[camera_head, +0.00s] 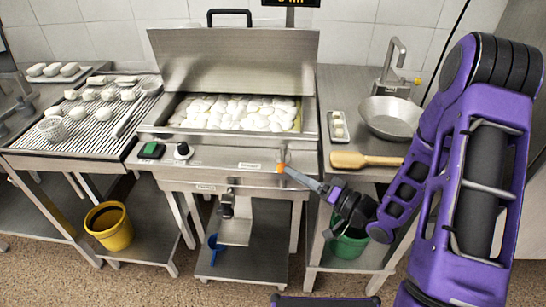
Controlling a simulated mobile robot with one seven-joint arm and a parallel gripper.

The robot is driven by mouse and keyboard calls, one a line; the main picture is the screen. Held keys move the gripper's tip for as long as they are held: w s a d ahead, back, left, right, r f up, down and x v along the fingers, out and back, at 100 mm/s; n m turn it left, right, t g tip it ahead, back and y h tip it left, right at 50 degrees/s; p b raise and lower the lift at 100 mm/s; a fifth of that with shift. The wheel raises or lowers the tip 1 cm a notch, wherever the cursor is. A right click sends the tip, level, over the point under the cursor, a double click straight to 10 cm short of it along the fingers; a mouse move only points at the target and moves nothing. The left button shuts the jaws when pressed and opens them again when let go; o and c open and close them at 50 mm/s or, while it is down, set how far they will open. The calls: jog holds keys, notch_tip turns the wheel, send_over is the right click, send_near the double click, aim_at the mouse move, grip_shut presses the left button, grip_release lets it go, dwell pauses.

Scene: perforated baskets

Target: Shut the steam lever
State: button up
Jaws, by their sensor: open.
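The steel vat (225,155) stands in the middle, with its lid raised and white rounded pieces inside. A small lever-like metal part with an orange end (281,167) shows at the right of its front panel, beside a label; I take it to be the steam lever, but its exact position is hard to read. My gripper (292,173) reaches in from the right, open, with its narrow grey tip at the orange end. Whether they touch cannot be told. The fingers overlap in this view, and the gap between them is not clear.
A black knob (182,150) and a green switch (152,150) sit on the panel's left. A drain valve (228,203) is below. A wooden paddle (366,160) and metal pan (391,117) lie on the right table. A yellow bucket (109,226) stands lower left.

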aim_at(283, 159)
jog(key=x, duration=0.8)
jog(key=shift+c, duration=0.3)
grip_shut()
jog(key=shift+d, duration=0.1)
dwell(0.9)
